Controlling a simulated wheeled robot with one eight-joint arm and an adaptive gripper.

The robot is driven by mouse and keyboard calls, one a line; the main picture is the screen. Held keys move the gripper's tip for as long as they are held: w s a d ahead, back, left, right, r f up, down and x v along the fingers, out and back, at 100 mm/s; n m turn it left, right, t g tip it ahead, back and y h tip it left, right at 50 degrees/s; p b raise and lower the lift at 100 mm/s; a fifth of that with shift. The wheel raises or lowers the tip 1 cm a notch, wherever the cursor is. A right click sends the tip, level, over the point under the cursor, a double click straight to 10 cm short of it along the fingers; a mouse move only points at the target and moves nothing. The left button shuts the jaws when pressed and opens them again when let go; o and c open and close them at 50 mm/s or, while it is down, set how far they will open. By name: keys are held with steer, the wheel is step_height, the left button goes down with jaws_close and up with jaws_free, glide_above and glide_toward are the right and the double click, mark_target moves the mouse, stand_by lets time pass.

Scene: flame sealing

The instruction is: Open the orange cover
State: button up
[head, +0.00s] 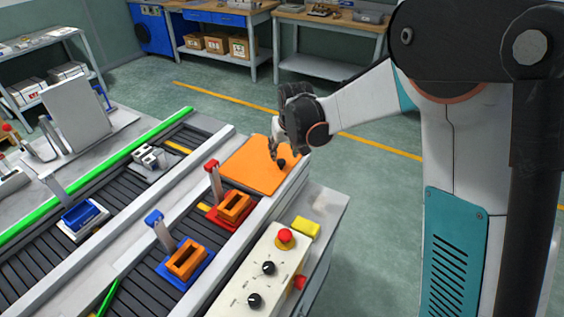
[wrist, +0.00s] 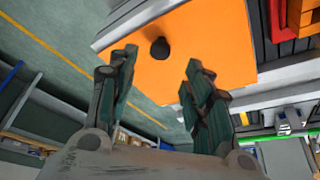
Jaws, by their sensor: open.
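The orange cover (head: 250,166) is a flat square panel lying at the far end of the near conveyor line, and it looks closed. A black knob (wrist: 160,49) stands on it near one edge. The cover also fills the upper middle of the wrist view (wrist: 205,45). My gripper (head: 277,156) is just above the cover beside the knob, its fingers pointing down. In the wrist view its two fingers (wrist: 158,72) are spread apart with nothing between them, and the knob shows beyond the gap. I cannot tell whether a finger touches the cover.
A control panel (head: 262,275) with a red emergency button (head: 286,236) stands in front of the cover. Red (head: 228,212) and blue (head: 184,266) fixtures with orange frames sit on the conveyor (head: 215,235) to its left. Open floor (head: 375,190) lies to the right.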

mark_target(281, 161)
steer(key=b+x, duration=0.1)
steer(key=x, duration=0.6)
steer(key=shift+b, duration=0.35)
steer(key=shift+c, duration=0.3)
jaws_close()
